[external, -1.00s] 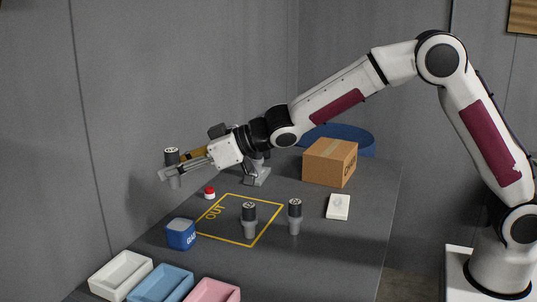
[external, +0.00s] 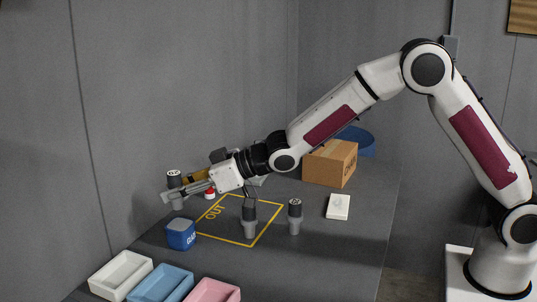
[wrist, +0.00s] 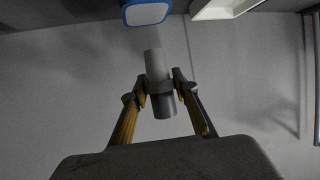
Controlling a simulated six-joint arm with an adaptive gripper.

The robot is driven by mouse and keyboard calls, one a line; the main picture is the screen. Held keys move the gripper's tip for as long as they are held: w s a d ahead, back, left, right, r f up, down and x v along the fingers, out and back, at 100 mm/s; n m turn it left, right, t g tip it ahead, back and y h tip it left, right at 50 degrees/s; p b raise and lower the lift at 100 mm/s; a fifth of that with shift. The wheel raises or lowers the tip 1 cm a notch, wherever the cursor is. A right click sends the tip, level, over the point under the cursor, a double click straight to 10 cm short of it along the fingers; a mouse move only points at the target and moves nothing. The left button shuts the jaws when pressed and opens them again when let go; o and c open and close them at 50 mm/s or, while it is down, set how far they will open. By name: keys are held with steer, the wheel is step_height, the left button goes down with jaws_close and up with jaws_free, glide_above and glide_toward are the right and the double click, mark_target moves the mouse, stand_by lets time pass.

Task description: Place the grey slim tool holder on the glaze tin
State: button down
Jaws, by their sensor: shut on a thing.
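My gripper (external: 180,193) is shut on a grey slim tool holder (external: 174,178) with a dark top, held upright above the table near the left wall. In the wrist view my gripper (wrist: 160,86) grips the holder (wrist: 154,63) around its middle. The blue glaze tin (external: 181,236) stands on the table, below and nearer the camera than the held holder, apart from it. The tin (wrist: 146,13) also shows at the top of the wrist view, partly cut off. Its label is only partly readable.
Two similar dark-topped grey holders (external: 250,219) (external: 295,217) stand in and beside the yellow OUT outline (external: 240,243). White (external: 120,275), blue (external: 163,284) and pink (external: 213,293) trays lie in front. A red-topped object (external: 209,194), white block (external: 338,207) and cardboard box (external: 330,164) stand farther back.

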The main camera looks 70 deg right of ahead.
mark_target(182, 206)
steer(key=shift+f, duration=0.3)
steer(key=shift+f, duration=1.85)
steer(key=shift+f, duration=0.1)
steer(key=c, duration=1.6)
jaws_free()
steer(key=shift+f, duration=0.1)
steer(key=shift+s+r, duration=0.1)
steer(key=shift+r, duration=0.1)
steer(key=shift+v, duration=5.9)
